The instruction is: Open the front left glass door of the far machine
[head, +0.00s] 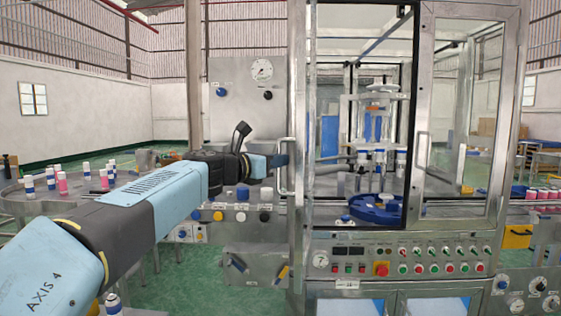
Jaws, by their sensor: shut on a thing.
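The far machine is a steel-framed glass cabinet with a control panel below. Its front left glass door (301,120) shows nearly edge-on at the left of the opening, apparently swung out towards me. The door's pale handle (285,184) sticks out to the left. My gripper (283,160) reaches in from the left at handle height and is shut on the handle; its fingertips are small and partly hidden. The front right glass door (462,120) looks closed, with its own handle (423,150). Inside the cabinet are a blue round part (375,211) and several blue-and-white pieces.
A round steel table (25,207) with several pink, blue and white cans stands at the left. The control panel (405,262) with buttons and a red knob lies below the doors. A gauge plate (240,88) stands left of the door. Green floor shows at lower left.

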